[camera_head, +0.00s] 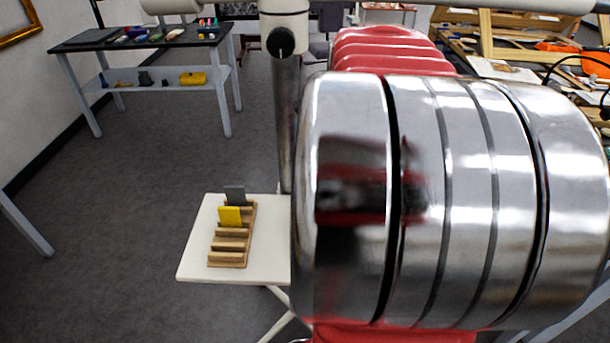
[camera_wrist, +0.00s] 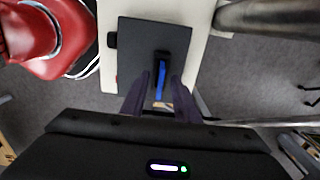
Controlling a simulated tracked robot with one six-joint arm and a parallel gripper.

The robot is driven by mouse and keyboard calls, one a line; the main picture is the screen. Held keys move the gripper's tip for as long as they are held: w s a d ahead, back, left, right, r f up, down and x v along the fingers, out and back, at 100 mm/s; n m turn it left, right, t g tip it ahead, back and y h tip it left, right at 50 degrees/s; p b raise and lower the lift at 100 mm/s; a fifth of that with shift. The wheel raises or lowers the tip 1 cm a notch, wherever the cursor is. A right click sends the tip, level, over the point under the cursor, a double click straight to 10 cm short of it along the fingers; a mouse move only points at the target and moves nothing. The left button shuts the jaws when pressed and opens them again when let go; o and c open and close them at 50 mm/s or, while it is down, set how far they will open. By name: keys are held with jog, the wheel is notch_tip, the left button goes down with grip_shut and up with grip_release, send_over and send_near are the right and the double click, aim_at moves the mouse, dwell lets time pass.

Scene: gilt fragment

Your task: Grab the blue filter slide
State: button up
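A narrow blue piece (camera_wrist: 160,80), which looks like the blue filter slide seen edge-on, stands in a black holder or slot on a dark square box in the wrist view. My gripper (camera_wrist: 160,77) has its two dark fingers on either side of the blue piece. The fingers are apart, with a gap that appears to remain on each side of it. I cannot tell how far below the fingertips it is. In the head view the gripper and blue piece are hidden behind my large metal arm link.
The dark box (camera_wrist: 136,45) rests on a white tabletop (camera_wrist: 196,65). In the head view, a white table (camera_head: 200,255) carries a wooden rack (camera_head: 229,257) with a yellow slide (camera_head: 230,215) and a grey slide (camera_head: 235,194). A dark-topped workbench (camera_head: 145,45) stands far left.

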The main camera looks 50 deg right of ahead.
jog(key=shift+f, duration=0.45)
grip_shut()
dwell(0.3)
